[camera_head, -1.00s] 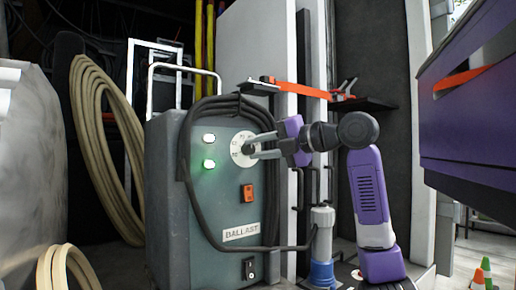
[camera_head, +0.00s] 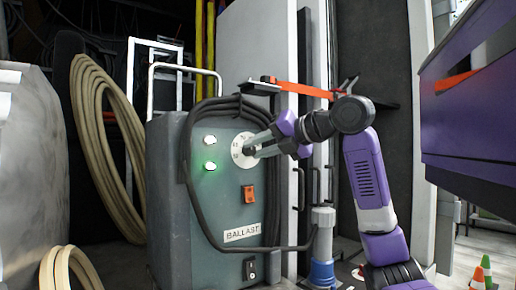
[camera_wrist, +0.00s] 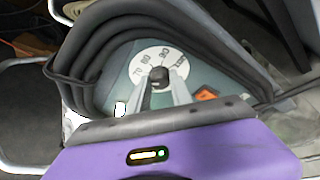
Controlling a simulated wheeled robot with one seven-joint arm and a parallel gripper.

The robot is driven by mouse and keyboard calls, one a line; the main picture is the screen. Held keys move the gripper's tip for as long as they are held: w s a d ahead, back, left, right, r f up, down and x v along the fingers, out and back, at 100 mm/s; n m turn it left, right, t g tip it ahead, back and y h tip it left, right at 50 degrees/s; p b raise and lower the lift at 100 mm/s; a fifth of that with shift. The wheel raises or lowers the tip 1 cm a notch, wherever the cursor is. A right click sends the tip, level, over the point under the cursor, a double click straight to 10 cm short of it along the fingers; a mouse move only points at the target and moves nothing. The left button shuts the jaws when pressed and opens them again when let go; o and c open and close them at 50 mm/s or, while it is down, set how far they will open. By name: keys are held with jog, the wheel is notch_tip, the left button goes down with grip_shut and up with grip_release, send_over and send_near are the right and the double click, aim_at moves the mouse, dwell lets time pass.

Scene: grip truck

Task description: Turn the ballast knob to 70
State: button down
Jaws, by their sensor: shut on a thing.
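The ballast box (camera_head: 165,215) is a grey-green cabinet with a "BALLAST" label (camera_head: 242,232) on its front. Its round white dial (camera_head: 238,158) has a dark knob (camera_wrist: 158,76) at the centre. My gripper (camera_head: 255,148) has its two grey fingers closed on the knob, one on each side in the wrist view. Marks that look like 70, 80 and 90 show on the dial (camera_wrist: 147,57) above the knob there. The knob's pointer cannot be made out, so its setting is unclear.
A thick black cable (camera_head: 193,190) loops around the panel.

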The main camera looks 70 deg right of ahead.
jog(key=shift+f, duration=0.1)
jog(key=c, duration=1.1)
grip_release()
jog(key=shift+c, duration=0.2)
jog(key=v, duration=0.7)
jog(key=shift+s, duration=0.35)
jog(key=shift+a, duration=0.1)
